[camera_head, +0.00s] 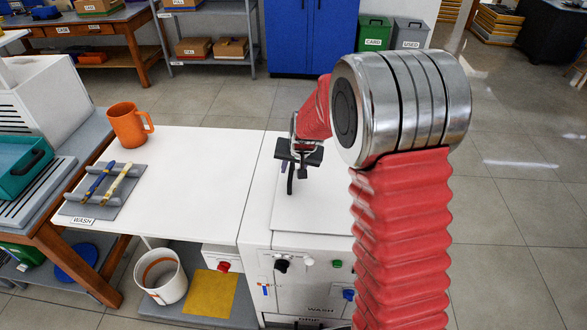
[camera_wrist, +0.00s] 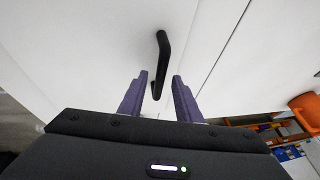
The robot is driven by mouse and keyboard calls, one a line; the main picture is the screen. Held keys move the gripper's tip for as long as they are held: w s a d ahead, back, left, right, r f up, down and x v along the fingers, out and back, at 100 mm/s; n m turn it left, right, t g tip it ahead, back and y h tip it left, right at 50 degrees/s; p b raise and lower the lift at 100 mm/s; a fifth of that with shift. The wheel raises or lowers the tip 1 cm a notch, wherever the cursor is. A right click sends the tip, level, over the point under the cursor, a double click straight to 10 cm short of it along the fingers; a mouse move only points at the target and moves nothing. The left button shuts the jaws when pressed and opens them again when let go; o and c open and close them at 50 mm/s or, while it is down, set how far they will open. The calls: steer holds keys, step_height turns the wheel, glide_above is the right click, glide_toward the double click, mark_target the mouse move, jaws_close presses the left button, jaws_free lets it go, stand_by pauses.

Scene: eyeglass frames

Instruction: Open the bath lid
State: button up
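The bath lid (camera_head: 318,208) is a flat white panel on top of the white wash unit, lying closed. It also fills much of the wrist view (camera_wrist: 95,45). A black bar handle (camera_wrist: 162,48) stands on the lid. In the head view the handle (camera_head: 290,184) shows just below my gripper (camera_head: 298,160). In the wrist view the two purple fingers of my gripper (camera_wrist: 160,75) are apart. The near end of the handle shows between them, and the rest extends beyond the tips. I cannot tell whether a finger touches it. My arm hides the lid's right part.
A white worktop (camera_head: 190,180) joins the unit on the left, with an orange mug (camera_head: 128,125) and a grey brush holder (camera_head: 105,190). Knobs line the unit's front panel (camera_head: 305,270). A white bucket (camera_head: 163,277) stands below. Open floor lies to the right.

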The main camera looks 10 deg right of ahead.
steer(key=shift+c, duration=0.7)
jaws_close()
steer(key=shift+d, duration=0.15)
